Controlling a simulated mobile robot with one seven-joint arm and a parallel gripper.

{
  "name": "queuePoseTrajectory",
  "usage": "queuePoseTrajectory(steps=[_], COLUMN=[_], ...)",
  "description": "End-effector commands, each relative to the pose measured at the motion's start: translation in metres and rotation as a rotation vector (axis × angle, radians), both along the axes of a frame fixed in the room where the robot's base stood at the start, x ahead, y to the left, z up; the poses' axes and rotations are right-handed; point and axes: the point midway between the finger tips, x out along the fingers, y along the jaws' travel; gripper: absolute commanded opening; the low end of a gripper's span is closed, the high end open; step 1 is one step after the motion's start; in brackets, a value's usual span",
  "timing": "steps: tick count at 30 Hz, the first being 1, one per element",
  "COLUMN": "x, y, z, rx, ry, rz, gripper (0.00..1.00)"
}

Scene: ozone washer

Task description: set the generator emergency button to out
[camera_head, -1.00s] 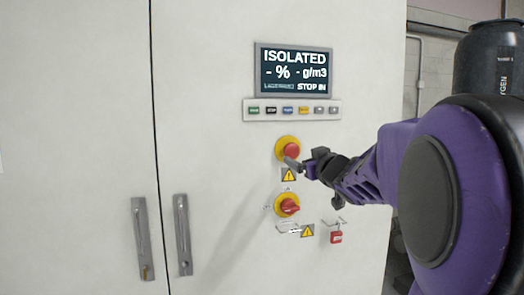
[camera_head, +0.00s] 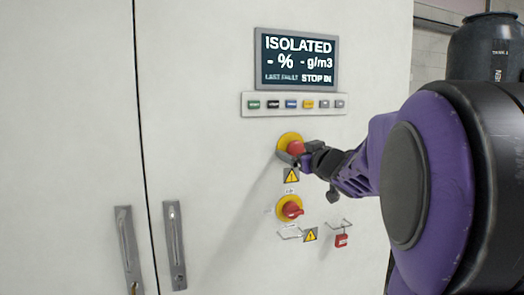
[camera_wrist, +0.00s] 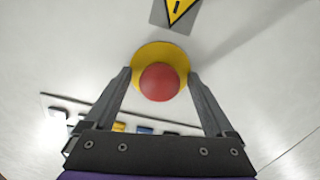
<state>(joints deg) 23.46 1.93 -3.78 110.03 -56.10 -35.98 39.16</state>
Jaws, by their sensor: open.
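The generator emergency button (camera_head: 295,147) is a red mushroom head on a yellow round plate on the white cabinet front, below the display. In the wrist view the red button (camera_wrist: 160,82) lies between my two open fingers, with the yellow plate (camera_wrist: 146,53) behind it. My gripper (camera_head: 297,158) reaches in from the right and partly covers the button in the head view. In the wrist view my gripper (camera_wrist: 160,80) is open, one finger on each side of the red head. I cannot tell whether the fingers touch it. The display (camera_head: 296,59) reads ISOLATED and STOP IN.
A row of small buttons (camera_head: 293,104) sits above the emergency button. Below are a red rotary switch (camera_head: 291,209) on yellow, warning labels and a red padlock (camera_head: 341,240). Two door handles (camera_head: 174,245) are at lower left. A dark cylinder (camera_head: 485,52) stands at the right.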

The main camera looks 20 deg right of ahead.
Motion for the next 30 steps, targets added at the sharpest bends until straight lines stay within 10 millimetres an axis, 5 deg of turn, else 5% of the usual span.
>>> queuePoseTrajectory(steps=[7, 21, 30], x=[-0.0002, 0.0000, -0.0002], y=[-0.0002, -0.0001, 0.0000], z=[0.0000, 0.0000, 0.0004], rx=[0.000, 0.000, 0.000], ry=[0.000, 0.000, 0.000], rz=[0.000, 0.000, 0.000], gripper=[0.87, 0.02, 0.00])
